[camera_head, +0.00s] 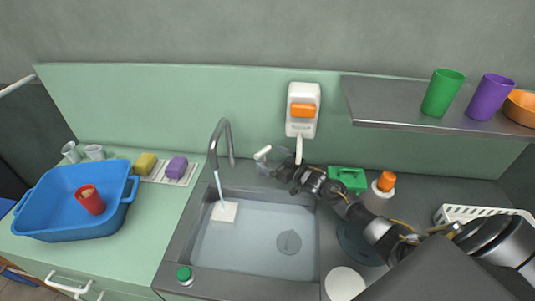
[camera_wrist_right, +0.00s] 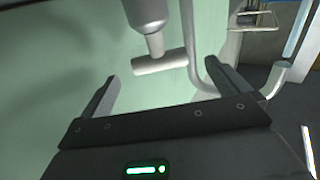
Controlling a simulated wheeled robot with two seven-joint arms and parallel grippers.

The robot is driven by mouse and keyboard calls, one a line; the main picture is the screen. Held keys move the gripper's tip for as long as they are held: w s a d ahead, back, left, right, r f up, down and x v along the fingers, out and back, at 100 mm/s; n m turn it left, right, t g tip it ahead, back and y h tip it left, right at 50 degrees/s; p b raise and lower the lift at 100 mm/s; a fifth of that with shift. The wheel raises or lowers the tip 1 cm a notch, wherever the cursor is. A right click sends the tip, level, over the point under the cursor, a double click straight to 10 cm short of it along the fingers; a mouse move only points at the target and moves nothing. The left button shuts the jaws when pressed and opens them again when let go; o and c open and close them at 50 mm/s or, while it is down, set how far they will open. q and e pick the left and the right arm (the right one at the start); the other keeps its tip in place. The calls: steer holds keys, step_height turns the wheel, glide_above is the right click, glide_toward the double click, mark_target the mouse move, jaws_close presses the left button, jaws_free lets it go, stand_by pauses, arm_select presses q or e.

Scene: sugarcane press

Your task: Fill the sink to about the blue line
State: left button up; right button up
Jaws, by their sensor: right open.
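The grey sink (camera_head: 307,259) holds pale, clear water (camera_head: 245,245), with a round dark drain (camera_head: 289,242) showing through. I cannot make out a blue line on its walls. A curved grey faucet (camera_head: 228,136) stands at the back left, and a thin stream (camera_head: 218,184) runs from it onto a pale square patch in the sink. My right gripper (camera_head: 273,166) is behind the sink, right of the faucet, beside a white lever (camera_head: 262,152). In the right wrist view the lever's crossbar (camera_wrist_right: 160,63) lies between the open, apart fingers (camera_wrist_right: 165,85). My left gripper is out of view.
A blue tub (camera_head: 75,228) with a red cup (camera_head: 90,199) stands on the left counter, near yellow and purple sponges (camera_head: 176,167). A dispenser (camera_head: 302,110) hangs on the back wall. A shelf (camera_head: 385,105) with cups juts out at the right, above my right arm.

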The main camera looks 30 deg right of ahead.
mark_target(263, 155)
steer(key=shift+x, duration=1.45)
steer(key=c, duration=0.7)
steer(key=shift+o, duration=0.2)
